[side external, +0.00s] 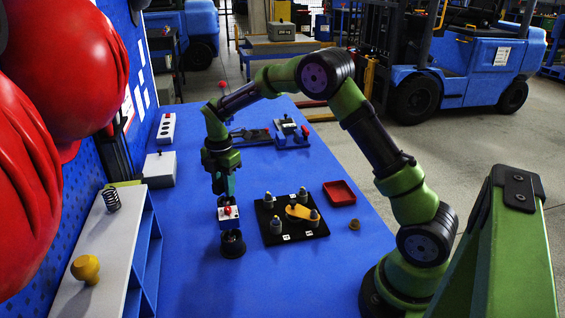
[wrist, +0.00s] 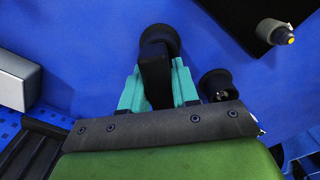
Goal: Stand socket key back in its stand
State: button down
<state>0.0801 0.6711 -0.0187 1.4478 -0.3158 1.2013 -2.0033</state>
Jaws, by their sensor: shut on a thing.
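My gripper (side external: 229,190) points down above the blue table, left of the black tray. In the wrist view its teal fingers (wrist: 158,88) are closed on a dark, narrow piece (wrist: 155,75), which I take to be the socket key. A round black part (wrist: 160,38) shows just beyond the fingertips. In the side view a dark round cup with a wider base (side external: 232,244), probably the stand, is below the gripper. A white block with a red knob (side external: 228,212) shows between them and hides part of this area. I cannot tell whether key and stand touch.
A black tray (side external: 272,237) with grey pegs and a yellow piece (side external: 299,212) is close on the right. A red tray (side external: 339,193) lies beyond it. A dark cylinder (wrist: 215,83) is beside the fingers. A grey box (side external: 160,168) and white shelf (side external: 105,235) are left.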

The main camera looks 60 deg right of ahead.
jog(key=c, duration=0.8)
grip_release()
jog(key=shift+c, duration=0.2)
notch_tip(320, 180, up, 13)
jog(key=s+a+r+m+t, duration=0.2)
jog(key=s+a+r+m, duration=0.1)
jog(key=s+r+m, duration=0.35)
jog(key=s+a+f+m+t+y, duration=0.1)
jog(key=s+a+m+t, duration=0.1)
jog(key=s+m, duration=0.5)
jog(key=s+a+f+m+t+y, duration=0.1)
jog(key=s+a+m+t, duration=0.2)
jog(key=s+m, duration=0.5)
jog(key=shift+s+f, duration=0.25)
jog(key=shift+s, duration=1.8)
jog(key=shift+m, duration=0.25)
